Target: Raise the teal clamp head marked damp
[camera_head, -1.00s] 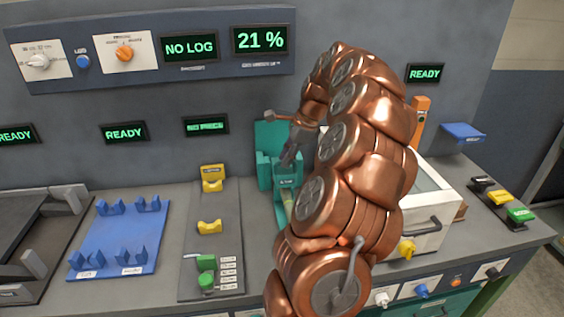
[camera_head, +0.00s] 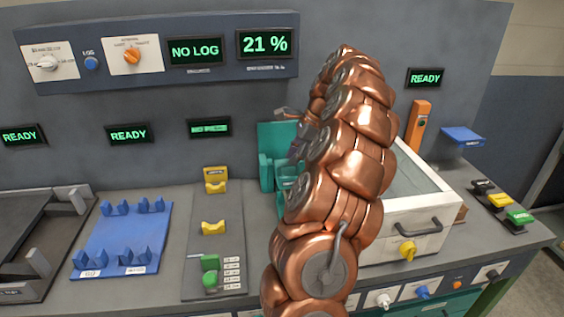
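My gripper (camera_head: 297,148) is at the clamp's right side, in front of the back plate. It is small and mostly covered by my arm, so its fingers and any contact with the clamp head cannot be made out.
A blue rack (camera_head: 125,240) and a grey strip with yellow rests (camera_head: 213,228) lie to the left. A white basin (camera_head: 425,215) stands right of my arm, beside an orange post (camera_head: 417,125). Yellow, green and black buttons (camera_head: 500,200) sit farther right.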

